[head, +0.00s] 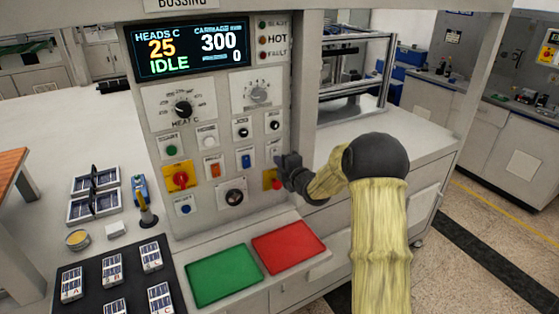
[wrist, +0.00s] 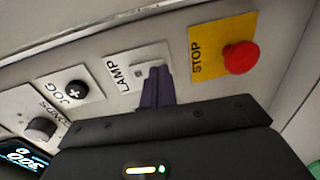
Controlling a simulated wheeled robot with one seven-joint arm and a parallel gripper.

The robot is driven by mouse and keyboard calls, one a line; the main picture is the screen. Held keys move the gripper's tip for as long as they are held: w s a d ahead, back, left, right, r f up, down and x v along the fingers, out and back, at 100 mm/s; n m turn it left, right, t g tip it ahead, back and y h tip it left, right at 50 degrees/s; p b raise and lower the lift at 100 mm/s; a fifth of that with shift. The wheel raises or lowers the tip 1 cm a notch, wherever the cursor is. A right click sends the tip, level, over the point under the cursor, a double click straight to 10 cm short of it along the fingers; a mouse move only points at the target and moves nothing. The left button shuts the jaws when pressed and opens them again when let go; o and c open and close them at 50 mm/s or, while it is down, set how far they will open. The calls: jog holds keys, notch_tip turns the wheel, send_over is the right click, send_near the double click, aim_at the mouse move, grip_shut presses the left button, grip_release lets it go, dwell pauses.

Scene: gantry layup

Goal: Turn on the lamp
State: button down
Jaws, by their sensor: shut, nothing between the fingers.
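The lamp control is a small pale plate labelled LAMP (wrist: 119,79) on the grey control panel, between the JOG plate and the yellow STOP plate in the wrist view. My gripper (wrist: 156,72) is shut and empty, its dark fingertips over the lower part of the LAMP plate. The fingers hide part of the switch, so its position cannot be told, nor whether they touch it. In the head view my gripper (head: 281,160) is at the panel's right side, just above the yellow STOP plate.
The red STOP button (wrist: 241,57) is close beside the fingers. The JOG knob (wrist: 76,88) is on the other side. A display (head: 189,48) reads IDLE. Green (head: 222,276) and red (head: 289,247) trays lie below the panel.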

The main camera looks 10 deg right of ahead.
jog(key=shift+f+b, duration=0.15)
jog(key=shift+b, duration=0.4)
jog(key=shift+w+b, duration=0.15)
jog(key=shift+b, duration=0.2)
